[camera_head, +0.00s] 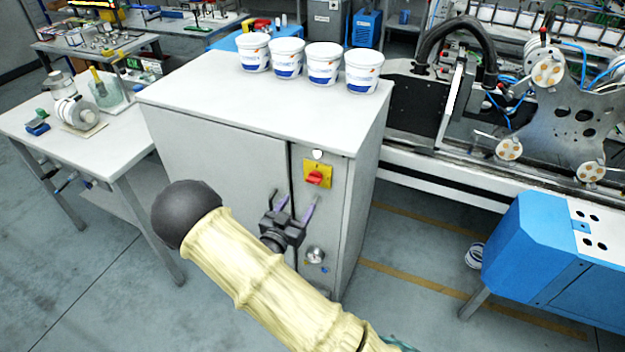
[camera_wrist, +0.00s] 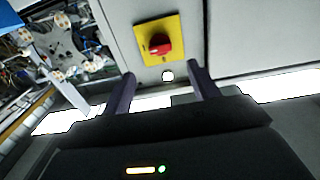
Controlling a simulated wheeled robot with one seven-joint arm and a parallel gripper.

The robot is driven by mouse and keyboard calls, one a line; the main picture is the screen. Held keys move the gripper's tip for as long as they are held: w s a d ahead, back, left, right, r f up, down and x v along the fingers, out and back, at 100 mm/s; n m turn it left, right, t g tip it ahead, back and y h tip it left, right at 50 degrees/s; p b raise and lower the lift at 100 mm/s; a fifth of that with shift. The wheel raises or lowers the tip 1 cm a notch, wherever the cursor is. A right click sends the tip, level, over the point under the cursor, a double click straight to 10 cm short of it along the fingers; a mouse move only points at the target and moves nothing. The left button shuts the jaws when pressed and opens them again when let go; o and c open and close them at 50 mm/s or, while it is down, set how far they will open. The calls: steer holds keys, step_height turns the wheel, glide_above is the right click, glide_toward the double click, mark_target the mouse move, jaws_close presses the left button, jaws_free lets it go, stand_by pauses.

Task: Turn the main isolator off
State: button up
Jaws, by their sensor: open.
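The main isolator (camera_head: 317,177) is a red rotary knob on a yellow square plate, on the front of a grey cabinet near its upper right corner. In the wrist view the red knob (camera_wrist: 159,44) sits on its yellow plate beyond the fingertips, roughly centred between them. My gripper (camera_head: 297,207) is in front of the cabinet, below and slightly left of the knob. Its two purple-grey fingers are apart with nothing between them; they also show in the wrist view (camera_wrist: 158,80). The knob appears clear of the fingers.
The grey cabinet (camera_head: 200,100) carries several white tubs (camera_head: 323,64) on top. A round white part (camera_head: 317,155) is just above the isolator, and a silver round fitting (camera_head: 315,255) below. A table (camera_head: 125,150) stands left; machinery (camera_head: 560,110) and a blue unit (camera_head: 530,240) stand right.

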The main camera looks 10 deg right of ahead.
mark_target(312, 182)
steer(key=p+x, duration=0.2)
steer(key=x, duration=0.8)
steer(key=shift+w+d+p, duration=0.15)
steer(key=shift+w+p, duration=0.05)
steer(key=shift+p, duration=0.2)
steer(key=c, duration=1)
